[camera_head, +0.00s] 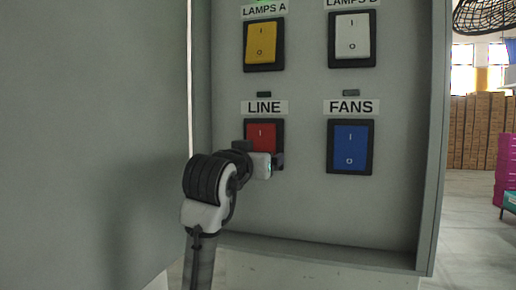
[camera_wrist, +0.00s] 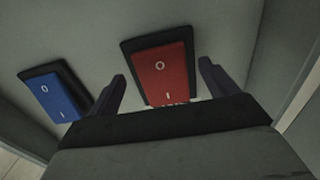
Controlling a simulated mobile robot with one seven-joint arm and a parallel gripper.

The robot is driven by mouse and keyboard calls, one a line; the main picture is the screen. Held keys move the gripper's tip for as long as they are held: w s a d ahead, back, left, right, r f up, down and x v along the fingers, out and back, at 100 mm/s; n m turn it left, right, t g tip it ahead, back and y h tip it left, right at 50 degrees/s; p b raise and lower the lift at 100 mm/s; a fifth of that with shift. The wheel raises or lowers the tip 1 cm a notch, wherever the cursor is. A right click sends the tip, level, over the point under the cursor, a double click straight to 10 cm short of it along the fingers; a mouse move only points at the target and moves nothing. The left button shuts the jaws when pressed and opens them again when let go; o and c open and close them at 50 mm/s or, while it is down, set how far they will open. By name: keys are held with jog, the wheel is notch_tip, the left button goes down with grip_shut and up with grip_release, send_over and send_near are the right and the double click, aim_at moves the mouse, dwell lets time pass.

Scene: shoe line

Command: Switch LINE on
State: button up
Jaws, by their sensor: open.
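The red LINE switch (camera_head: 261,136) is a rocker in a black frame under the LINE label (camera_head: 264,107). Its upper half, marked I, shows in the head view; my gripper hides its lower part. My gripper (camera_head: 277,161) is in front of the lower part of the switch. In the wrist view the red switch (camera_wrist: 163,80) appears upside down, between the two spread fingers of my gripper (camera_wrist: 163,78). The fingers are open and hold nothing. I cannot tell whether they touch the panel.
The blue FANS switch (camera_head: 350,147) is right of LINE. The yellow LAMPS A switch (camera_head: 264,44) and white switch (camera_head: 352,39) are above. The cabinet's right side wall (camera_head: 437,140) borders the panel. Brown stacked boxes (camera_head: 478,130) stand far right.

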jog(key=shift+x, duration=1)
jog(key=c, duration=1)
jog(key=g, duration=0.2)
jog(key=shift+s+r+g+y, duration=0.2)
jog(key=shift+r+g+y, duration=0.1)
jog(key=shift+r+y, duration=0.1)
jog(key=shift+a, duration=0.1)
jog(key=o, duration=1)
jog(key=shift+f, duration=0.1)
